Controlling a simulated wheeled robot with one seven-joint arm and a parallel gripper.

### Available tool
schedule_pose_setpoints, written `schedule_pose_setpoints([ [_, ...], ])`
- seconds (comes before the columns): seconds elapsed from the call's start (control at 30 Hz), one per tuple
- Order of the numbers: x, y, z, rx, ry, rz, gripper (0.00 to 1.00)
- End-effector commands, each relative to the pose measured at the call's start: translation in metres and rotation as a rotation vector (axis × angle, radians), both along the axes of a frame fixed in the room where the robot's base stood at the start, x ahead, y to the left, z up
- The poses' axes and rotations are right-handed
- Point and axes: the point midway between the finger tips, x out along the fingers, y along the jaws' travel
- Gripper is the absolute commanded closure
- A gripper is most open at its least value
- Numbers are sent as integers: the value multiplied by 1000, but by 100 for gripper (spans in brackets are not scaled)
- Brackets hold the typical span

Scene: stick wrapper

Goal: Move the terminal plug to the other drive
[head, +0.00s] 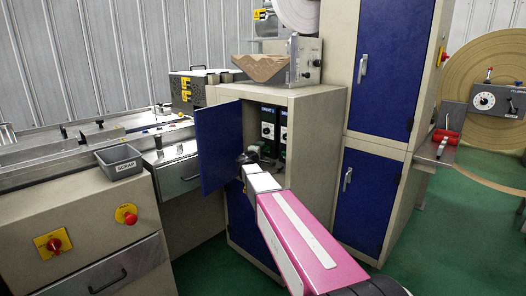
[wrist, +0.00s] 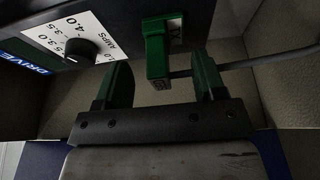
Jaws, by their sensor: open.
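The green terminal plug (wrist: 157,55) sits at the underside of a dark drive (wrist: 110,15) in the wrist view, with a grey cable (wrist: 260,60) running off to the right from its lower end. My gripper (wrist: 160,78) is open, with one green finger on each side of the plug and a visible gap to both. I cannot tell how deep the plug reaches between the fingers. In the head view two drives, the left one (head: 267,129) and the right one (head: 284,134), stand side by side in the open cabinet. My gripper (head: 246,160) is at the cabinet opening; the plug is hidden there.
The blue cabinet door (head: 212,145) stands open just left of my gripper. The cabinet side wall (head: 312,140) is to the right. A white dial plate (wrist: 75,40) with a black knob is on the drive. A grey scrap bin (head: 119,162) sits on the machine at left.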

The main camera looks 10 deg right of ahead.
Motion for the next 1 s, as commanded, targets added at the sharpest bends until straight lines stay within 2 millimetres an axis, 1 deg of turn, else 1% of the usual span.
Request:
schedule_pose_setpoints([
  [0.03, 0, 0, 0, 0, 0, 0, 36],
  [0.07, 0, 0, 0, 0, 0, 0, 43],
  [0.1, 0, 0, 0, 0, 0, 0, 56],
  [0.17, 0, 0, 0, 0, 0, 0, 75],
  [0.2, 0, 0, 0, 0, 0, 0, 88],
  [0.23, 0, 0, 0, 0, 0, 0, 98],
  [0.27, 0, 0, 0, 0, 0, 0, 100],
  [0.53, -1, 1, 0, 0, 0, 1, 100],
  [1.0, -8, 11, 0, 0, 0, 2, 100],
])
